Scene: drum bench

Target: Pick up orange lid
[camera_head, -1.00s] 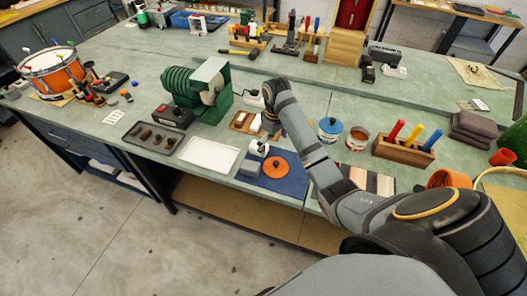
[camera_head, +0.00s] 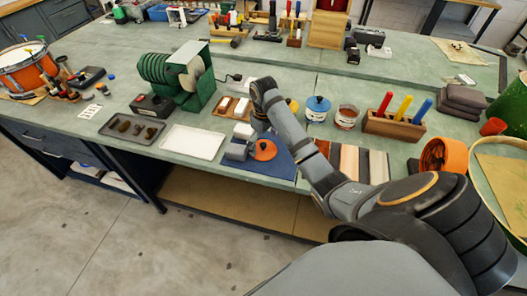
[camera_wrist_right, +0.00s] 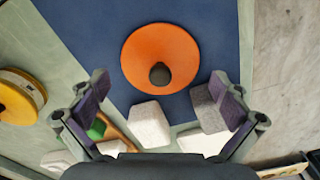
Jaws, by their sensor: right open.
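The orange lid (camera_head: 264,150) is a flat disc with a dark round knob and lies on a blue mat (camera_head: 285,168) near the bench's front edge. In the right wrist view the whole lid (camera_wrist_right: 150,48) shows, ahead of the fingertips. My right gripper (camera_wrist_right: 160,88) is open and empty, with its fingers spread wide to either side of the knob's line. In the head view my right gripper (camera_head: 259,123) is just behind the lid, partly hidden by its own wrist. My left gripper is not in view.
A white block (camera_wrist_right: 150,125) and a grey block (camera_wrist_right: 208,107) sit close to the lid, between the fingers in the wrist view. A white tray (camera_head: 193,142) is left of the mat. A blue-lidded tin (camera_head: 317,108) and a tool rack (camera_head: 395,124) stand to the right.

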